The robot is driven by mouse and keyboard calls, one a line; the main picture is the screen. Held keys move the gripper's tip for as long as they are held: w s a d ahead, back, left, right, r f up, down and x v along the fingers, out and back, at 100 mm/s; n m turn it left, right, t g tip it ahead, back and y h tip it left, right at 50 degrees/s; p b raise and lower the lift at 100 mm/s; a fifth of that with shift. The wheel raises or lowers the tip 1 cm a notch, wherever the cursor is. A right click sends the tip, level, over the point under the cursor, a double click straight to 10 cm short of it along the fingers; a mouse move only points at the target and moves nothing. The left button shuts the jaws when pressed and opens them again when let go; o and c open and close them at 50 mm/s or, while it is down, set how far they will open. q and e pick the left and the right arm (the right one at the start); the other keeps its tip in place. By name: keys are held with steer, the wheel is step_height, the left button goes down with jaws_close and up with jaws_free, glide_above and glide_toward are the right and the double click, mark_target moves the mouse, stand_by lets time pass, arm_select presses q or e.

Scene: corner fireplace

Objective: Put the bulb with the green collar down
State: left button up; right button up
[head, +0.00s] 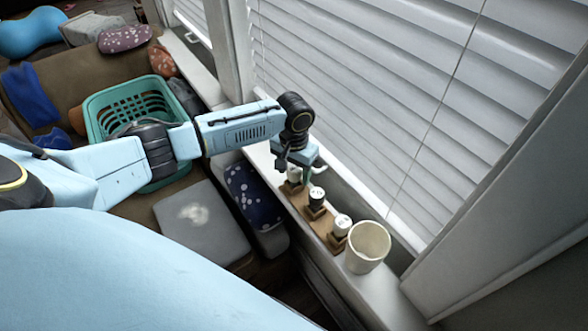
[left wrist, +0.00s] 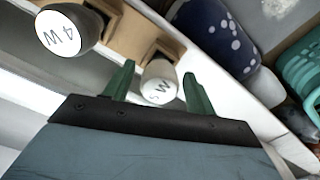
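My right gripper is out of view.
A dark-collared bulb (head: 316,194) and another bulb (head: 342,225) stand along the rack. A cream cup (head: 367,246) is at its end. White blinds (head: 400,100) are close behind. A teal basket (head: 95,118) and cushions lie below the sill.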

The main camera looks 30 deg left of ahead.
arm_select(q)
steer(key=shift+r, duration=0.25)
step_height(320, 180, up, 12)
steer(key=p, duration=0.2)
steer(key=shift+p, duration=0.35)
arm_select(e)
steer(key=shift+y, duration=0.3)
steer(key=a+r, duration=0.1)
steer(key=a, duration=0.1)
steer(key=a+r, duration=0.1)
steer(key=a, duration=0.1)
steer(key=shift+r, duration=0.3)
arm_select(q)
steer(key=shift+f, duration=0.1)
